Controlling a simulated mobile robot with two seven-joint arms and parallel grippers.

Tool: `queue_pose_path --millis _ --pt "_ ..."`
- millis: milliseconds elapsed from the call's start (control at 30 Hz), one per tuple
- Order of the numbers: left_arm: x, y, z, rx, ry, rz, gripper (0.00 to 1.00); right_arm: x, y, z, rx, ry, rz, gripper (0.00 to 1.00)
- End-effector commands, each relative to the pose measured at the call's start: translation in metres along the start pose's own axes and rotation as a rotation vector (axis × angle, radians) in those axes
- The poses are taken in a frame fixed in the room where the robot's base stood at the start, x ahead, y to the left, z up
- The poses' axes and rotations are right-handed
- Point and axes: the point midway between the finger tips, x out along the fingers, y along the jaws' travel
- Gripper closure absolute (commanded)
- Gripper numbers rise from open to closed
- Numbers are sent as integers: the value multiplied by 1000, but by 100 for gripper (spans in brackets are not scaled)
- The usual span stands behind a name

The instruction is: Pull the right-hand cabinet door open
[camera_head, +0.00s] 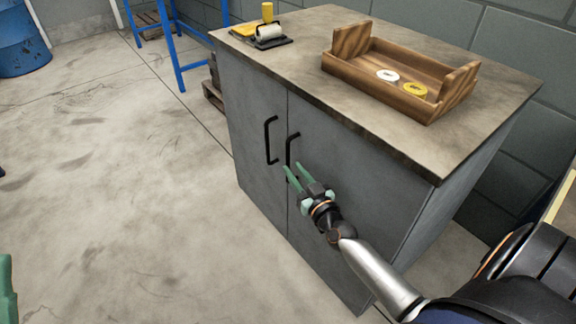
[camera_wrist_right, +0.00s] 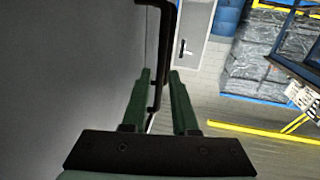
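The grey cabinet's right-hand door (camera_head: 345,200) looks shut, level with the left-hand door (camera_head: 250,110). Its black bar handle (camera_head: 289,150) stands upright near the seam between the doors. My right gripper (camera_head: 294,174) is at the lower part of this handle. In the right wrist view, its green fingers (camera_wrist_right: 161,75) are apart, with the black handle (camera_wrist_right: 168,45) passing between them. Whether either finger touches the bar is not clear. At the lower left edge, only a green part of my left gripper (camera_head: 6,290) shows; its opening is cut off.
The worktop (camera_head: 300,62) holds a wooden tray (camera_head: 375,92) with a white and a yellow disc, and a roller (camera_head: 269,34) at the back left. Concrete floor (camera_head: 110,170) in front is clear. A block wall (camera_head: 520,70) stands behind.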

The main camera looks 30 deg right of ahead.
Motion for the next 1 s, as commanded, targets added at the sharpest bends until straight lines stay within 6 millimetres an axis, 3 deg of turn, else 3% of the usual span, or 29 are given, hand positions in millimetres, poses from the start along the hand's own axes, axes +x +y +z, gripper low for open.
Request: queue_pose_path --millis 100,300,667,900,1000 --pt "-5 3 5 -9 -2 1 100 20 0 1 2 2 1 73" --pt "-8 4 9 -20 -6 0 100 38 0 1 1 1 1 73" --pt "-8 5 9 -22 -7 1 100 43 0 0 0 -2 0 73" --pt "-8 5 9 -21 -6 5 100 42 0 0 0 -1 0 98" --pt "-8 5 9 -21 -6 6 100 42 0 0 0 -1 0 100"
